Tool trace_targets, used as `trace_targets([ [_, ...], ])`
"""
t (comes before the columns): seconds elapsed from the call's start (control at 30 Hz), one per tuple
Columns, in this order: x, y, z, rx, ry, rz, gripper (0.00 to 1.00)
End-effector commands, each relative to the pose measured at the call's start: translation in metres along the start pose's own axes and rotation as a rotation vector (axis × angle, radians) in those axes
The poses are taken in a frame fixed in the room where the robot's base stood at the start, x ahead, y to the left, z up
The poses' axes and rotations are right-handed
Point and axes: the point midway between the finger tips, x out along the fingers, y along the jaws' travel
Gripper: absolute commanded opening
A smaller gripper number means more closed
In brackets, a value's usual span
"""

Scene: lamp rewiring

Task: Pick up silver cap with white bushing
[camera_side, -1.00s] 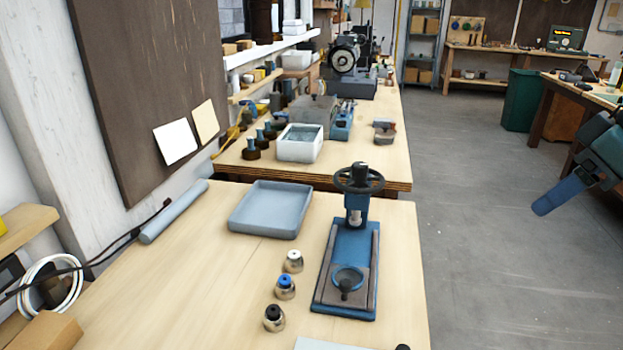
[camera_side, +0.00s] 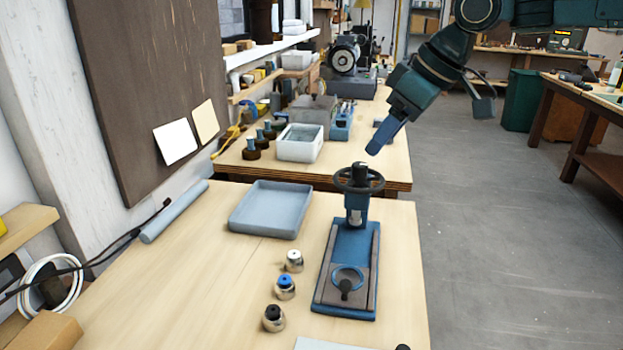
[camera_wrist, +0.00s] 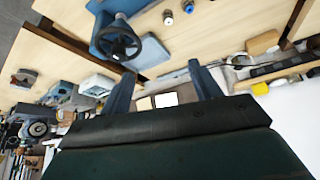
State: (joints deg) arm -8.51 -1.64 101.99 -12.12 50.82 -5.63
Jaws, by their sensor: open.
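The silver cap with white bushing (camera_side: 294,261) stands upright on the near bench, left of the blue press; in the wrist view a small cap (camera_wrist: 168,17) near the top edge appears to be it. My gripper (camera_side: 383,135) is high up and well away, above and beyond the press in the side view. In the wrist view my gripper (camera_wrist: 160,70) shows two blue fingers spread apart with nothing between them.
A cap with blue bushing (camera_side: 285,287) and one with black bushing (camera_side: 273,318) stand in a row nearer the camera. The blue press (camera_side: 347,265) with a handwheel stands to the right. A grey tray (camera_side: 236,226) lies behind. The bench left of the caps is clear.

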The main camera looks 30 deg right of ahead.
Motion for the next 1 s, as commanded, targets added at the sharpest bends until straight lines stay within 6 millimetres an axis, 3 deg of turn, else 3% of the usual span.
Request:
trace_targets([
  [0.2, 0.031, -0.006, -0.030, -0.057, 0.004, -0.037, 0.63],
  [0.67, 0.071, -0.017, -0.063, -0.124, 0.011, -0.082, 0.63],
  [1.0, 0.114, -0.017, -0.038, -0.122, 0.010, -0.083, 0.63],
])
